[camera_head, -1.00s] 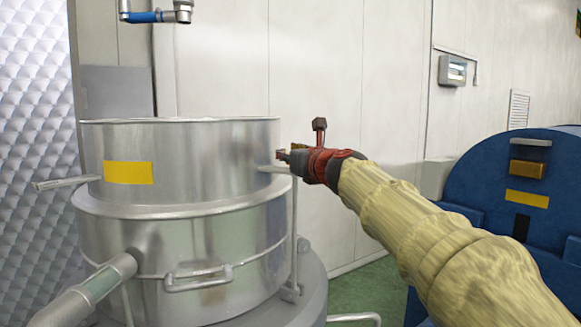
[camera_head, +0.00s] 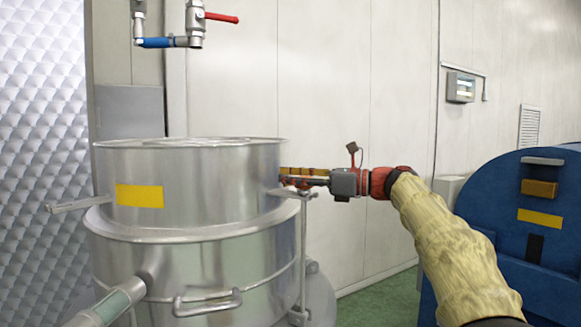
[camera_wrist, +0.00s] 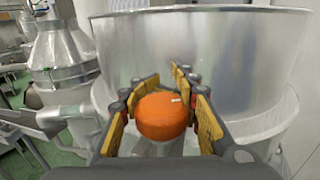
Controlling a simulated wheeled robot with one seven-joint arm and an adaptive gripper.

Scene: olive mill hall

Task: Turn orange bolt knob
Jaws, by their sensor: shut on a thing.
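The orange bolt knob (camera_wrist: 162,117) shows in the wrist view as a round, thick disc with a small white mark on its top. It sits in front of the steel vessel (camera_wrist: 190,58), which also shows in the head view (camera_head: 205,190). My gripper (camera_wrist: 160,108) is shut on the knob, with its yellow-padded fingers on the knob's left and right sides. In the head view my gripper (camera_head: 298,178) reaches in from the right at the vessel's upper right side. The knob cannot be made out there behind the fingers.
A handle bar (camera_head: 82,204) juts from the vessel's left side, and a pipe (camera_head: 115,300) runs at lower left. A tap with a red lever (camera_head: 220,17) hangs above. A blue machine (camera_head: 500,240) stands at right.

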